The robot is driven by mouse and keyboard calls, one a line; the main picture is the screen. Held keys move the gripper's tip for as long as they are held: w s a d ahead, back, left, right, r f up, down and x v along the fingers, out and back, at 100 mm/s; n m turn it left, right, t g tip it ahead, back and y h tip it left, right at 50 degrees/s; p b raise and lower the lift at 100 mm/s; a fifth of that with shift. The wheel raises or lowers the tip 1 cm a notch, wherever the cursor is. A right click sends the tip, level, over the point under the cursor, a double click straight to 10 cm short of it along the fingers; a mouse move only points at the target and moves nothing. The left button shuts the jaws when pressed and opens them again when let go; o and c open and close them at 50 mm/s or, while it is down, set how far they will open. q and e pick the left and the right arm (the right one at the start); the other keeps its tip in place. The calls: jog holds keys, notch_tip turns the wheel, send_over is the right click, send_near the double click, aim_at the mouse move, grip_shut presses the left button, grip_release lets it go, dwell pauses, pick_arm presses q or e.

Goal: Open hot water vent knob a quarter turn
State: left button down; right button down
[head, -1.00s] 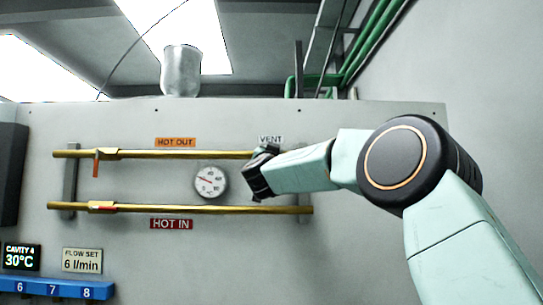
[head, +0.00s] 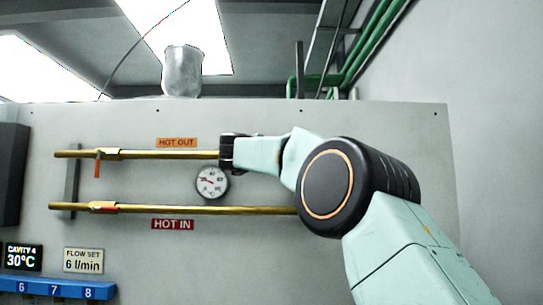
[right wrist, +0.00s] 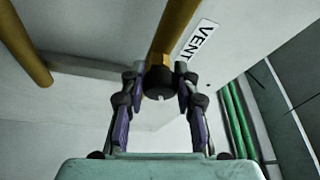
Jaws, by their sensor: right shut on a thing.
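The vent knob (right wrist: 158,83) is a small dark round knob with a pale notch, at the end of a brass pipe (right wrist: 174,32) in the right wrist view. The VENT label (right wrist: 198,40) is on the panel beside it. My right gripper (right wrist: 160,75) has its two fingers on either side of the knob and is shut on it. In the head view my right gripper (head: 226,153) is at the right end of the upper brass pipe (head: 165,155), below and right of the HOT OUT label (head: 177,143). There the knob and VENT label are hidden. My left gripper is not in view.
The lower brass pipe (head: 170,209) runs above the HOT IN label (head: 172,224). A round gauge (head: 212,182) sits between the pipes, close to my right gripper. A metal canister (head: 182,72) is above the panel (head: 130,260). The panel's lower middle is clear.

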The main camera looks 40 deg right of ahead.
jog(key=shift+m+g+y, duration=0.4)
jog(key=shift+m+g, duration=0.2)
jog(key=shift+m, duration=1)
jog(key=shift+f, duration=0.1)
jog(key=c, duration=1.4)
grip_release()
jog(key=o, duration=0.4)
jog(key=shift+s+r, duration=0.2)
jog(key=shift+s, duration=0.1)
jog(key=shift+w, duration=0.2)
